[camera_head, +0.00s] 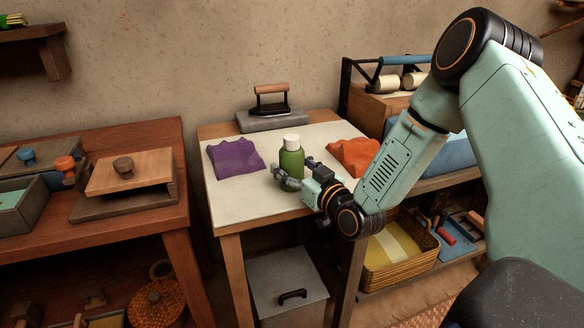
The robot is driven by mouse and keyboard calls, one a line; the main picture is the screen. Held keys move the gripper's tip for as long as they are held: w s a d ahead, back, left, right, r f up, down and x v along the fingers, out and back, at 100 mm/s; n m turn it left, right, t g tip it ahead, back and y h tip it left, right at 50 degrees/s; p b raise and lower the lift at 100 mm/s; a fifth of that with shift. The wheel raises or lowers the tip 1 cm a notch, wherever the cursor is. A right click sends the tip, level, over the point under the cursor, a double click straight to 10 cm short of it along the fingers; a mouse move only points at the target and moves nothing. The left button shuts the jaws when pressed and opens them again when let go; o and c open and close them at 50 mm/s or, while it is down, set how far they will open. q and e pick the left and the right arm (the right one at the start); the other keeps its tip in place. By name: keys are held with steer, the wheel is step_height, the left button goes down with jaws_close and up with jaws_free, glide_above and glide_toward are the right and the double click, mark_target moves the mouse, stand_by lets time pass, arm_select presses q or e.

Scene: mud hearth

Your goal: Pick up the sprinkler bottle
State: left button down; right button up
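The sprinkler bottle (291,160) is green with a white cap. It looks upright on the pale top of the small table (239,196), right of a purple cloth. My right gripper (296,172) reaches in from the right at the bottle's lower half. I cannot tell whether the fingers press on the bottle. My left gripper is not in view.
A purple cloth (233,158) and an orange cloth (354,155) lie either side of the bottle. A flat iron (272,103) rests on a grey slab behind. A wooden bench (137,222) with boxes stands left, shelves with a basket (394,250) right.

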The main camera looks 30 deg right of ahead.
steer(key=shift+s+a+r, duration=0.1)
steer(key=shift+a+r, duration=0.15)
steer(key=shift+a, duration=0.05)
steer(key=c, duration=0.5)
steer(key=shift+d+f, duration=0.15)
steer(key=shift+d, duration=0.05)
steer(key=c, duration=0.4)
steer(key=shift+a, duration=0.1)
